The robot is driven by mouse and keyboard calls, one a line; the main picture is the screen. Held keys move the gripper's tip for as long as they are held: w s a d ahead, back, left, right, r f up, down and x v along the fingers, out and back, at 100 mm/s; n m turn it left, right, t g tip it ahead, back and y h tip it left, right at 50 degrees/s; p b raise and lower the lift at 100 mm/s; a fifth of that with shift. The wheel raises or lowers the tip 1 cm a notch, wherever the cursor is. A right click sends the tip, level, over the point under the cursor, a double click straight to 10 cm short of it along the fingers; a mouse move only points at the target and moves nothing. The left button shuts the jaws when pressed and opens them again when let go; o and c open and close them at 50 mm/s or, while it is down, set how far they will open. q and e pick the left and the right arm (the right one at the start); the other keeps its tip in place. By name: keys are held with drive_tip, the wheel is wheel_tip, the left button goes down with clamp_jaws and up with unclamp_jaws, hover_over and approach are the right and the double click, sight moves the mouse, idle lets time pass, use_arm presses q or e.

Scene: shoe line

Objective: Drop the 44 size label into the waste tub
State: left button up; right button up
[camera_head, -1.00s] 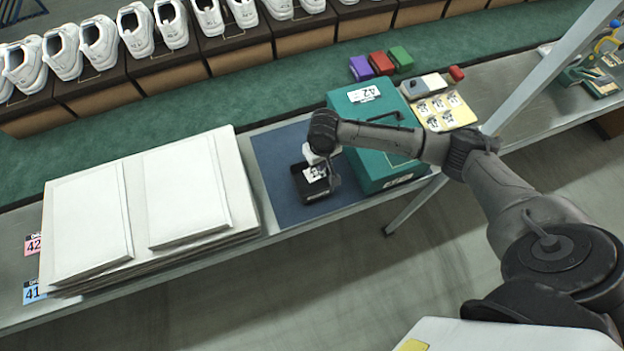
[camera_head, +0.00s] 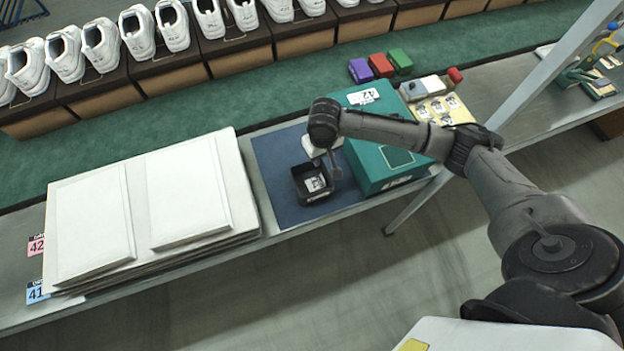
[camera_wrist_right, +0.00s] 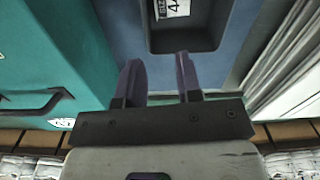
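The black waste tub (camera_head: 318,196) stands on the blue mat, and its rim also shows at the top of the right wrist view (camera_wrist_right: 205,44). The white size label (camera_head: 315,184) lies inside the tub. In the right wrist view the label (camera_wrist_right: 178,8) is cut off by the frame edge, showing "SIZE" and a 4. My right gripper (camera_wrist_right: 161,72) is open, with nothing between its fingers, beside and above the tub. In the head view the right gripper (camera_head: 335,165) is partly hidden by its wrist. My left gripper is not in view.
A teal shoe box (camera_head: 375,168) marked 42 stands right of the tub, close to my right arm. White panels (camera_head: 190,190) are stacked to the left. The blue mat (camera_head: 275,165) is clear left of the tub.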

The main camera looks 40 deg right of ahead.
wheel_tip(320, 180, up, 9)
drive_tip(key=p, duration=0.1)
drive_tip(key=shift+f, duration=0.1)
idle(0.7)
